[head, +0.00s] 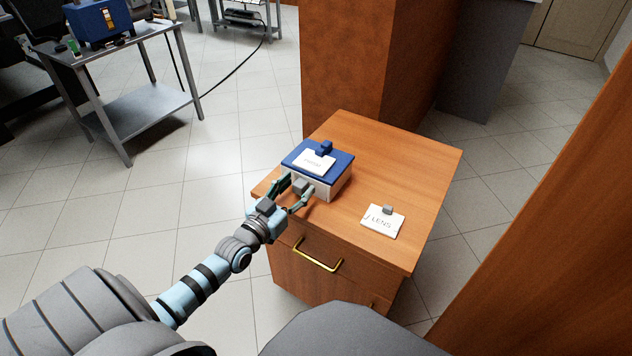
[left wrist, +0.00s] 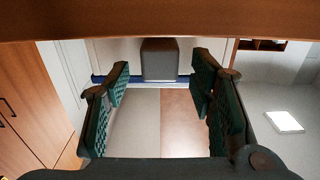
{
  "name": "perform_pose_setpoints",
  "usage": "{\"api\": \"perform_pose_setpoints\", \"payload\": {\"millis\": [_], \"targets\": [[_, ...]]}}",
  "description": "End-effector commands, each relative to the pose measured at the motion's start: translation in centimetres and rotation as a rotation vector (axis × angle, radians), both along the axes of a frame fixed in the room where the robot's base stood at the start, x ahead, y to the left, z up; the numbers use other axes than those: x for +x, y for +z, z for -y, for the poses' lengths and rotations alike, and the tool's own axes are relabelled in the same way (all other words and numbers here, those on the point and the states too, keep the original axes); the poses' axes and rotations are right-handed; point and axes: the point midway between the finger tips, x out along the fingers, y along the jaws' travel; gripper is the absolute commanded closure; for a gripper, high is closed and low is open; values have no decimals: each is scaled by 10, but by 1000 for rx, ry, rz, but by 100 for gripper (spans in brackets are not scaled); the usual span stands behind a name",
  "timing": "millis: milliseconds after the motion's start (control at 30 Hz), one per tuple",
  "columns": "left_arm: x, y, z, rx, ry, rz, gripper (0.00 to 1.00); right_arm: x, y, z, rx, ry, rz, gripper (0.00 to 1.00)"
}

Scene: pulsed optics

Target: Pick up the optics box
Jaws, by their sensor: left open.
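The optics box (head: 333,182) has a white body, a blue lid with a small blue block, and a white label I cannot read clearly. It sits near the left edge of the wooden cabinet top. A grey block sticks out from its near side. My left gripper (head: 292,193) is open at that near side, with its fingers on either side of the grey block. In the left wrist view the open green-padded fingers (left wrist: 160,100) flank the box's grey block (left wrist: 160,60), and the blue lid edge (left wrist: 140,79) shows behind. I cannot tell whether they touch it. My right gripper is not in view.
A white card marked LENS (head: 382,222) with a grey block lies on the cabinet top (head: 415,172) to the right. The cabinet's drawer has a brass handle (head: 318,256). A tall wooden unit (head: 342,65) stands behind. A metal cart (head: 133,98) stands at upper left.

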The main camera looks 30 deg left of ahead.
Motion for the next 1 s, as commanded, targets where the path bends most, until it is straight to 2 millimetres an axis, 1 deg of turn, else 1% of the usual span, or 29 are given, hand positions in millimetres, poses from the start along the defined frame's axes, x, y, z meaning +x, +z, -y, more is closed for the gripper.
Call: {"api": "perform_pose_setpoints", "payload": {"millis": [33,200,267,500,533,800,933,967,1000], "targets": [[3,-1,0,0,0,0,50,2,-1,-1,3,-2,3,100],[2,1,0,-1,0,-2,50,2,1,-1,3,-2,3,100],[2,1,0,-1,0,-2,60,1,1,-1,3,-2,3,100],[2,1,0,-1,0,-2,98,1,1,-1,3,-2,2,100],[2,1,0,-1,0,-2,100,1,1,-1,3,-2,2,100],[2,2,0,-1,0,1,100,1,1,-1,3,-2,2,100],[2,7,0,-1,0,1,100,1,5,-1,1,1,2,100],[2,9,0,-1,0,1,100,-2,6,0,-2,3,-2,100],[2,13,0,-1,0,1,100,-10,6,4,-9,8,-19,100]]}}
